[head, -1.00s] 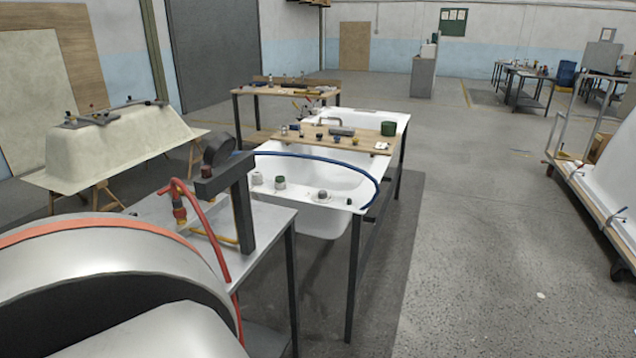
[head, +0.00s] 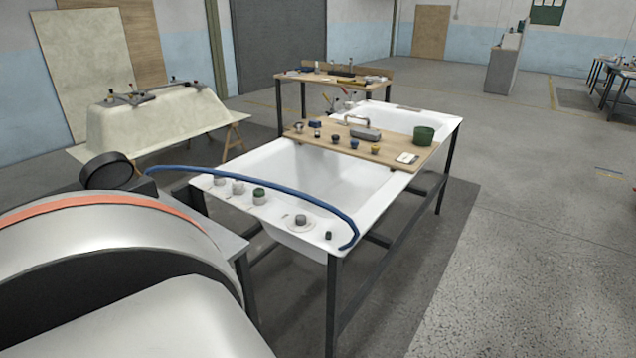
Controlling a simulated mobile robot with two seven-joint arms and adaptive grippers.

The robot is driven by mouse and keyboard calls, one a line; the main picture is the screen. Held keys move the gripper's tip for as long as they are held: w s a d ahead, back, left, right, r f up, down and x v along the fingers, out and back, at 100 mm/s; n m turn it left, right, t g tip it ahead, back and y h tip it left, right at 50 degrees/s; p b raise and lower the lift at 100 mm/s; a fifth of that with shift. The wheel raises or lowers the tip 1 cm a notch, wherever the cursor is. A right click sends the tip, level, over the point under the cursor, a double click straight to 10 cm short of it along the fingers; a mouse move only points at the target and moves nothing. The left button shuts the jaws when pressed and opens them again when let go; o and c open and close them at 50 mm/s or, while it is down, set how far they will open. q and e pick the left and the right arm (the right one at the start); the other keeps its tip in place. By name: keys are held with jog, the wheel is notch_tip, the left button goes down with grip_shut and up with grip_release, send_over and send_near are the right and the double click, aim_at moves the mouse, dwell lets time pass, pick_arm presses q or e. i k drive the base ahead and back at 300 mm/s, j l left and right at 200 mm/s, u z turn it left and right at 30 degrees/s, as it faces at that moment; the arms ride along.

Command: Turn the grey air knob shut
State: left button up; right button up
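A white bathtub shell (head: 375,222) lies on a dark metal frame in the middle of the view. Several knobs stand along its near rim. A grey knob (head: 301,219) sits on a round white plate near the rim's right corner; I take it for the air knob, but cannot tell its setting. A green-topped knob (head: 259,195) and two pale ones, including one at the rim's left end (head: 219,180), stand left of it. A small dark knob (head: 328,236) is to its right. Neither gripper is in view.
A blue hose (head: 270,194) arches over the near rim. A wooden board (head: 395,151) with fittings and a green pot (head: 424,135) spans the tub. A grey table (head: 225,240) edges the tub's near left. Concrete floor on the right (head: 520,250) is clear.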

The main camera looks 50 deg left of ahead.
aim_at(300, 219)
jog(key=i+u, duration=0.35)
jog(key=i+l+u, duration=0.15)
jog(key=u, duration=0.2)
jog(key=i+l+u, duration=0.35)
jog(key=i+j, duration=0.05)
jog(key=j, duration=0.05)
